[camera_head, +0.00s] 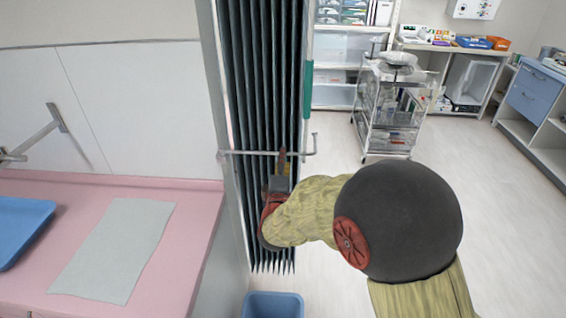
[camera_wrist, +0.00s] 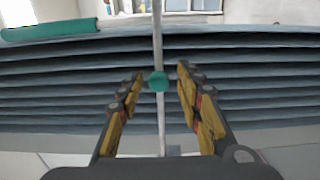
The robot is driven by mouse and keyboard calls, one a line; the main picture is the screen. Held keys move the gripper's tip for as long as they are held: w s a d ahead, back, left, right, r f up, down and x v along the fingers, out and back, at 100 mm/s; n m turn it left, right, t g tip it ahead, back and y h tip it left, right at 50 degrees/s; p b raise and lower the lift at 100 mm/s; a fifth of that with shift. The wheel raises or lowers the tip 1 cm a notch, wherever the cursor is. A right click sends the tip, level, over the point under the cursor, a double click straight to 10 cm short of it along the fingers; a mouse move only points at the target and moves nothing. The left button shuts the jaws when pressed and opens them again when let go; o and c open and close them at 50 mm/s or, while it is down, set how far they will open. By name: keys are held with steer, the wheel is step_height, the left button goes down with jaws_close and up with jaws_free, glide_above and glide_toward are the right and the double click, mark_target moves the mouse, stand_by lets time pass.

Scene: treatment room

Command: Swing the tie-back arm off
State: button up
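The tie-back arm (camera_head: 240,153) is a thin pale metal bar lying across the front of the folded curtain (camera_head: 262,80). Its right end bends upward past the curtain's edge. In the wrist view the bar (camera_wrist: 159,125) runs upright down the middle, with a round teal knob (camera_wrist: 158,81) on it. My gripper (camera_head: 281,160) is at the bar in front of the curtain. In the wrist view my gripper (camera_wrist: 161,76) is open, one finger on each side of the bar and knob, with visible gaps. In the head view my wrist and arm hide the fingers partly.
A pink counter (camera_head: 190,235) with a blue tray (camera_head: 22,225) and a pale cloth (camera_head: 120,245) is at left. A blue bin (camera_head: 273,305) stands on the floor below the curtain. A wire cart (camera_head: 388,120) stands behind. The floor at right is clear.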

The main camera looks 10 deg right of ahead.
steer(key=shift+w+d, duration=0.15)
steer(key=shift+w, duration=0.35)
jaws_close()
stand_by(0.7)
